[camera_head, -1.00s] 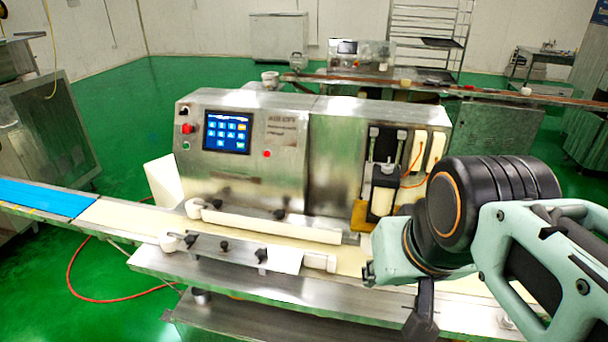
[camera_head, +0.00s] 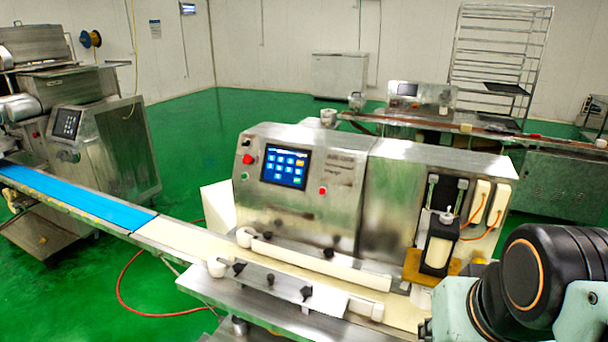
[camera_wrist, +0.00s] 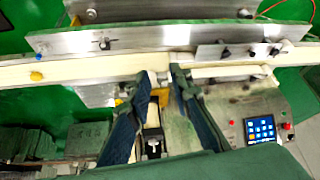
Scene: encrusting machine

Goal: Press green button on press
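The press (camera_head: 385,215) is a steel machine with a blue touch screen (camera_head: 286,166) on its front left. The small green button (camera_head: 244,176) is left of the screen, below a red knob (camera_head: 248,159). In the wrist view the screen (camera_wrist: 260,130) is at the lower right, clear of the fingers. My gripper (camera_wrist: 160,82) is open, its two dark blue fingers apart over the machine's right-hand part, with no held object visible between them. In the head view my arm is at the lower right, and the fingers are out of sight.
A conveyor with a blue belt (camera_head: 95,205) and a cream belt (camera_head: 180,234) runs before the press. A white guide bar (camera_head: 320,264) and black knobs sit along it. A red button (camera_head: 323,190) is right of the screen. Another machine (camera_head: 105,150) stands at the left.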

